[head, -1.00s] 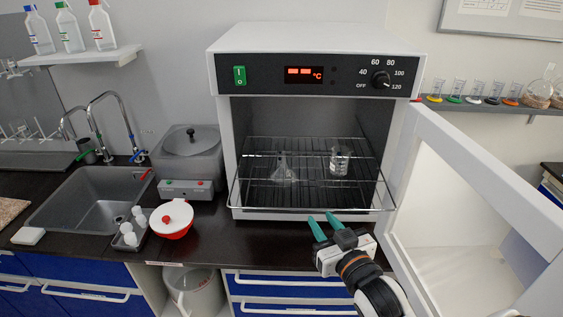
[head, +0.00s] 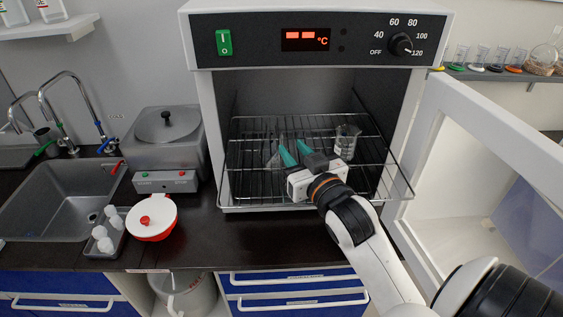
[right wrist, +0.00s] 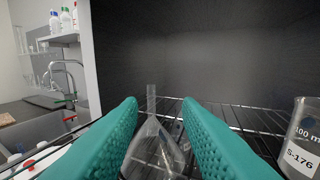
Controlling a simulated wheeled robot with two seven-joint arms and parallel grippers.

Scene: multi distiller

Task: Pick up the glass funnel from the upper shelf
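The clear glass funnel (head: 274,158) stands stem up on the wire shelf (head: 250,175) inside the open oven. My right gripper (head: 292,146) reaches in over the shelf from the front, its teal fingers beside the funnel and hiding part of it. In the right wrist view the funnel (right wrist: 153,148) shows between the two spread fingers, its thin stem rising in the gap. No grip on it shows; the right gripper is open. My left gripper is in neither view.
A glass beaker (head: 347,142) stands on the same shelf to the right of the gripper; its label shows in the right wrist view (right wrist: 303,140). The oven door (head: 452,170) hangs open at right. A red-and-white pot (head: 152,217) sits on the counter.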

